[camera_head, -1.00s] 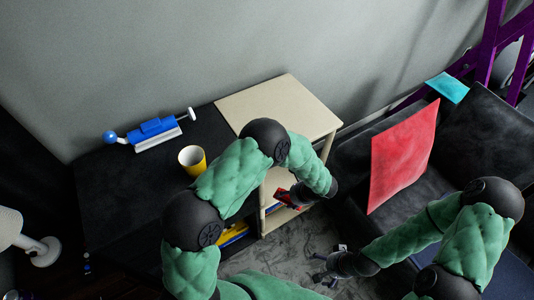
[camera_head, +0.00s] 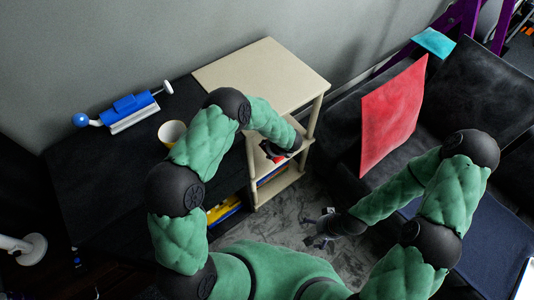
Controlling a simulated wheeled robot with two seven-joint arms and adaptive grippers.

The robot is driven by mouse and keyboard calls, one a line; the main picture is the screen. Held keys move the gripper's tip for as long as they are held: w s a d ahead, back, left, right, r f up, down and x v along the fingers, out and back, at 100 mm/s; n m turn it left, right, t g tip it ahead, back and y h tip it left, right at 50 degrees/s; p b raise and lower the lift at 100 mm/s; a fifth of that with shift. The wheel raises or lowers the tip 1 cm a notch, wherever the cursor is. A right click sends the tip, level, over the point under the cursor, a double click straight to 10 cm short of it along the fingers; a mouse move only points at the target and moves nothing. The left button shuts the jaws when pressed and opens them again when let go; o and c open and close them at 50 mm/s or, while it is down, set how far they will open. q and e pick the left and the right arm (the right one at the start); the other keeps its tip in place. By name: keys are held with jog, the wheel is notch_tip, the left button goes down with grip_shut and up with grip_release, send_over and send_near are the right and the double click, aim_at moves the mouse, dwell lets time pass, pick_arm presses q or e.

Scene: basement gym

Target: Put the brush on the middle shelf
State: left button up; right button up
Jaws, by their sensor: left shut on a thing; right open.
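The beige shelf unit (camera_head: 262,78) stands against the wall, with its middle shelf (camera_head: 258,165) partly hidden by my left arm. My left gripper (camera_head: 275,154) is at the open front of the unit, around the middle shelf's height. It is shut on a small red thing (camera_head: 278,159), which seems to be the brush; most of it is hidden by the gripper. I cannot tell whether it touches the shelf. My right gripper (camera_head: 319,227) is open and empty above the grey floor, to the right of the unit.
Blue and yellow things (camera_head: 224,208) lie low beside the unit. A dark sofa (camera_head: 465,95) with a red cushion (camera_head: 391,116) stands at right.

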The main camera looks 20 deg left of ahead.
pick_arm(q)
jog(key=shift+w+b+x, duration=0.2)
jog(key=shift+b+x, duration=0.2)
jog(key=shift+x, duration=1)
jog(key=shift+w+a+f+b, duration=0.15)
jog(key=shift+f+b, duration=0.45)
jog(key=shift+f, duration=0.9)
jog(key=shift+f, duration=0.1)
jog(key=o, duration=1.1)
jog(key=p+v, duration=0.4)
jog(key=v, duration=0.8)
